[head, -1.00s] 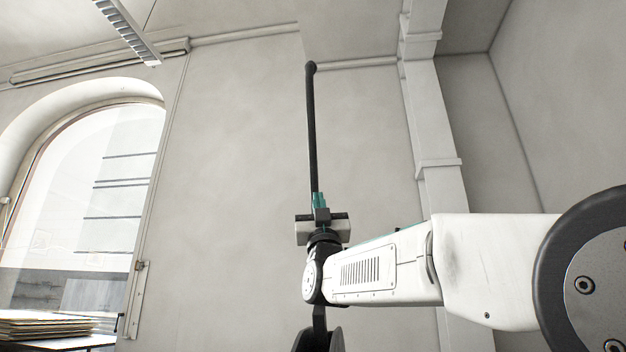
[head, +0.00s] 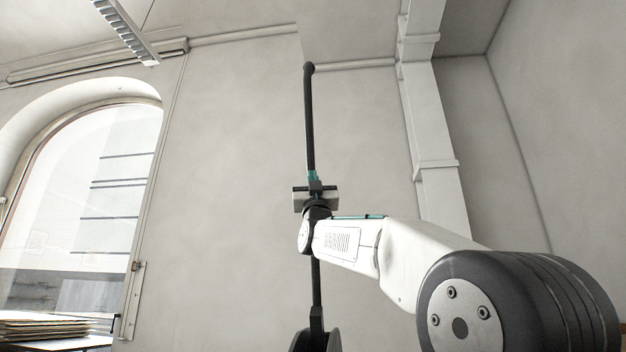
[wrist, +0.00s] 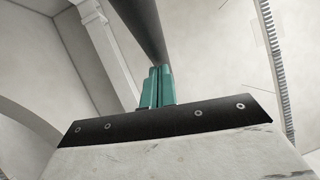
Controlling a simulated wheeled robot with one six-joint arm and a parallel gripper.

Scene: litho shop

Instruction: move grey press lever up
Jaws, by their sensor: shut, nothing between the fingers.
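The press lever (head: 309,125) is a long dark grey bar with a rounded knob at its top end. It stands nearly upright in the head view, and its lower end meets a dark rounded mount at the bottom edge. My gripper (head: 312,174) overlaps the middle of the lever, with its teal fingers pointing up. In the wrist view the teal fingers (wrist: 157,86) are together, with nothing seen between them. The lever (wrist: 143,25) passes just beyond the fingertips there; whether they touch it is unclear. My gripper hides part of the bar.
A pale plain wall (head: 225,170) stands behind the lever. An arched window (head: 95,190) is at the left, with a stack of sheets (head: 50,326) below it. A white pillar (head: 428,130) rises to the right. The space left of the lever looks clear.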

